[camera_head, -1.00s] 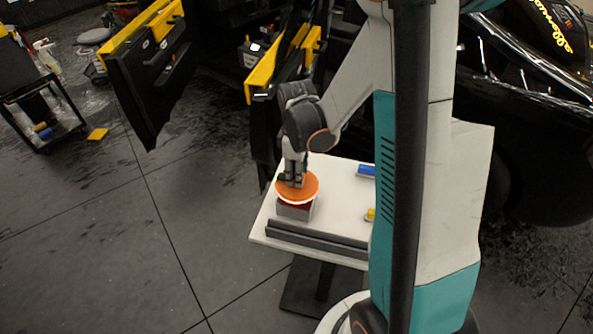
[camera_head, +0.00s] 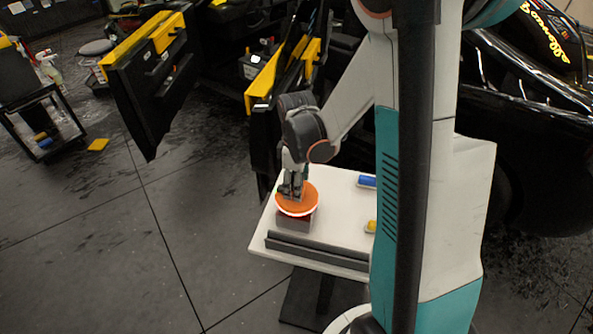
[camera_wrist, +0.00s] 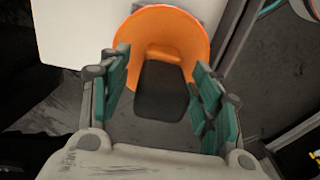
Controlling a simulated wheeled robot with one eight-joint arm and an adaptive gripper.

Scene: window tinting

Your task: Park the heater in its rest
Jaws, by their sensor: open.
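The heater is an orange disc with a pale rim (camera_head: 298,203) in the head view. It sits on a small grey box-like rest (camera_head: 294,221) near the left front of the white table. In the wrist view the heater's orange body (camera_wrist: 178,35) and its dark handle (camera_wrist: 160,92) show. My gripper (camera_head: 291,190) is right above the heater. In the wrist view my gripper (camera_wrist: 158,98) is open, its teal-padded fingers on either side of the handle with gaps between. How fully the heater is seated in the rest is partly hidden.
The white table (camera_head: 345,210) has a dark grey rail (camera_head: 318,251) along its front. A blue roll (camera_head: 367,181) and a yellow item (camera_head: 371,226) lie on it, partly behind my arm. Open car doors (camera_head: 150,85) stand behind; a cart (camera_head: 40,115) is far left.

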